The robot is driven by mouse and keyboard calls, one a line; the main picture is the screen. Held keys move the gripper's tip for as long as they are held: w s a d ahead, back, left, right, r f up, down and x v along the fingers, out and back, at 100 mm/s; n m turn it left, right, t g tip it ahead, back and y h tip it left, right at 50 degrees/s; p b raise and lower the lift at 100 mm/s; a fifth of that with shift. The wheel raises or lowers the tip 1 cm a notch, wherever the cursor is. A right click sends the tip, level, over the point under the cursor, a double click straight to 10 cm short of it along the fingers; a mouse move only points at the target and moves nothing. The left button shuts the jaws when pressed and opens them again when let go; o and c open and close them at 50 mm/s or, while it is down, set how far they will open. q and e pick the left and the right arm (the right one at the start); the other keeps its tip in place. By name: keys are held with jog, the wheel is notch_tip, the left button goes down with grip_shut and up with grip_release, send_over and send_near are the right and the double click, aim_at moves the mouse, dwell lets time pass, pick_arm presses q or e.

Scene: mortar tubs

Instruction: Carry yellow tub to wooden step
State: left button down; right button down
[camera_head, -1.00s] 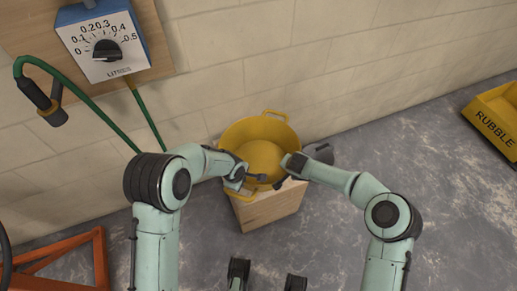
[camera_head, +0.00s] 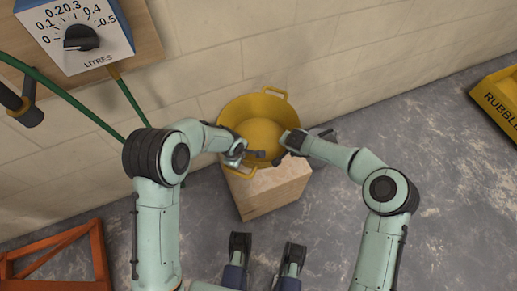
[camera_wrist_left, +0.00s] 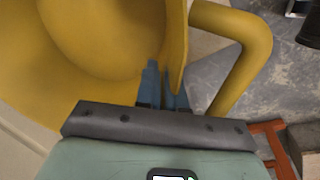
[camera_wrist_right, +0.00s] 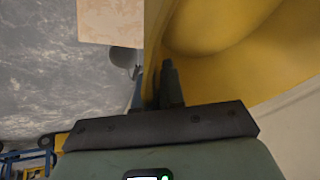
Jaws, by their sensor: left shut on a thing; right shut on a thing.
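The yellow tub (camera_head: 258,132) is upright in the middle of the head view, near the wall. It overlaps the wooden step (camera_head: 265,192) in the picture; I cannot tell if its base touches the step. My left gripper (camera_head: 246,155) is shut on the tub's near left rim; the left wrist view shows its fingers (camera_wrist_left: 163,88) on the rim beside a looped handle (camera_wrist_left: 238,45). My right gripper (camera_head: 282,152) is shut on the near right rim; its fingers (camera_wrist_right: 158,85) also grip the rim in the right wrist view. A corner of the step (camera_wrist_right: 110,20) shows there.
A block wall runs behind the tub. A dosing dial panel (camera_head: 80,38) with a green hose (camera_head: 65,97) is at upper left. An orange frame (camera_head: 95,260) stands at lower left, and a yellow rubble bin (camera_head: 497,98) at far right.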

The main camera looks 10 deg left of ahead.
pick_arm(q)
jog(key=shift+a+f, duration=0.15)
jog(key=shift+a, duration=0.1)
pick_arm(e)
jog(key=shift+w+d, duration=0.15)
jog(key=shift+d, duration=0.15)
